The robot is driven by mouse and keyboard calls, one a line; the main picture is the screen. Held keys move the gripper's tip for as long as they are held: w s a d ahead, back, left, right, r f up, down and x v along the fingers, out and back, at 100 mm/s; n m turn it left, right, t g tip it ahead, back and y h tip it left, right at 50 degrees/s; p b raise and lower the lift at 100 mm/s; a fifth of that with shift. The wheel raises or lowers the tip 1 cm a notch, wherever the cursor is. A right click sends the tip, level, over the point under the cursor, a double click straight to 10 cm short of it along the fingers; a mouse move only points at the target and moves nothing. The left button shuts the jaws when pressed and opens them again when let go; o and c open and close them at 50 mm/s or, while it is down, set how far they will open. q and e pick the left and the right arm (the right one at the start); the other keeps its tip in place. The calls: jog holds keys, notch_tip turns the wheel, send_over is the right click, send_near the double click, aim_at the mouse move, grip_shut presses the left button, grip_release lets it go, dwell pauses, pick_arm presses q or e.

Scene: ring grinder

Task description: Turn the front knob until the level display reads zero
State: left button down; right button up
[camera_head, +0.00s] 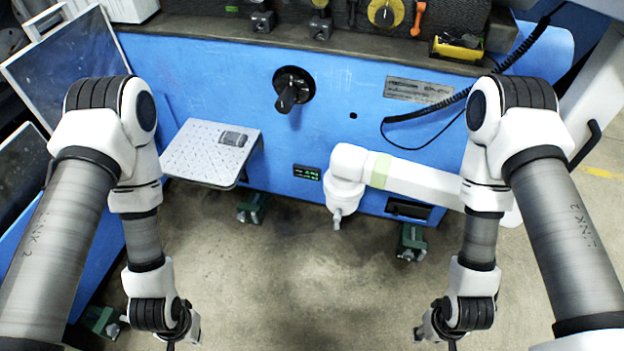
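The front knob (291,90) is a black rotary knob on the blue front panel (220,80) of the grinder, in the upper middle of the head view. Its grip points down and slightly left. The level display (307,172) is a small black screen lower on the same panel, with green marks too small to read. Both of my arms hang down at the sides, well apart from the knob. Their wrists show near the bottom edge, and the grippers are cut off below the picture. Nothing touches the knob.
A light metal plate (190,153) with a small grey object (233,138) juts out left of the display. A white jointed arm (410,178) with a green band reaches in from the right, beside the display. A black coiled cable (515,55) hangs at right.

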pick_arm(q)
jog(key=shift+a, duration=0.15)
jog(key=c, duration=0.5)
grip_release()
